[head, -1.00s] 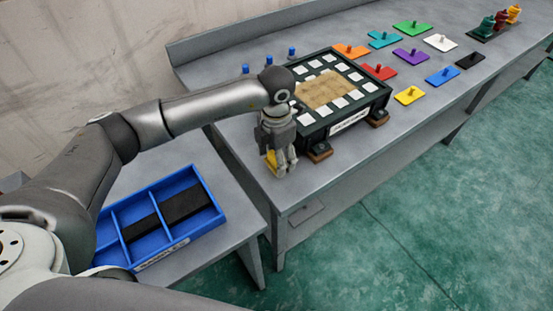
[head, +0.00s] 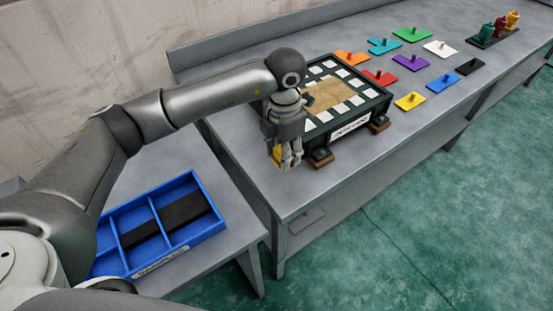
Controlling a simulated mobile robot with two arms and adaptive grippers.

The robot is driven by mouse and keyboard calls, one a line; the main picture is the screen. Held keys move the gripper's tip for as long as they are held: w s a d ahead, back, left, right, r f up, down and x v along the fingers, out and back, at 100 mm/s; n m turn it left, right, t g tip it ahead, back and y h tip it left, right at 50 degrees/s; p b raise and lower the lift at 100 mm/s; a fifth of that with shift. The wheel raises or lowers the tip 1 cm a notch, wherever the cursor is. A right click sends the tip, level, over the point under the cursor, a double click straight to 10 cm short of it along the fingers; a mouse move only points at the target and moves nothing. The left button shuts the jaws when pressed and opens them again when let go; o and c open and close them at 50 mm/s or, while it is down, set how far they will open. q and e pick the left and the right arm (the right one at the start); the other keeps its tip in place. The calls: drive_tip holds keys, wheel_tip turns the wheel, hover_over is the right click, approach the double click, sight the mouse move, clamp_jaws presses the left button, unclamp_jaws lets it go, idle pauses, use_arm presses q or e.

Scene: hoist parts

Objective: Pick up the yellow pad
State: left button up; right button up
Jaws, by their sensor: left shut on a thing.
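My left gripper (head: 288,162) is at the near left corner of the dark box on the grey bench. It is shut on a small yellow pad (head: 277,155), which shows only in part at the left side of the fingers. The fingers and hand hide the rest of the pad. The fingertips appear to be just above the bench top. A separate yellow plate with a knob (head: 410,102) lies flat on the bench to the right of the box. My right gripper is not in view.
The dark box (head: 351,128) with white squares stands on feet (head: 321,158) close to the gripper. Several coloured knobbed plates (head: 443,80) lie right of it. A blue divided tray (head: 196,236) rests on a lower table at left. The front bench strip is clear.

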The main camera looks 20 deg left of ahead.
use_arm(q)
drive_tip(key=s+d+r+b, duration=0.2)
drive_tip(key=d+r, duration=0.6)
drive_tip(key=d, duration=0.4)
drive_tip(key=shift+s, duration=0.45)
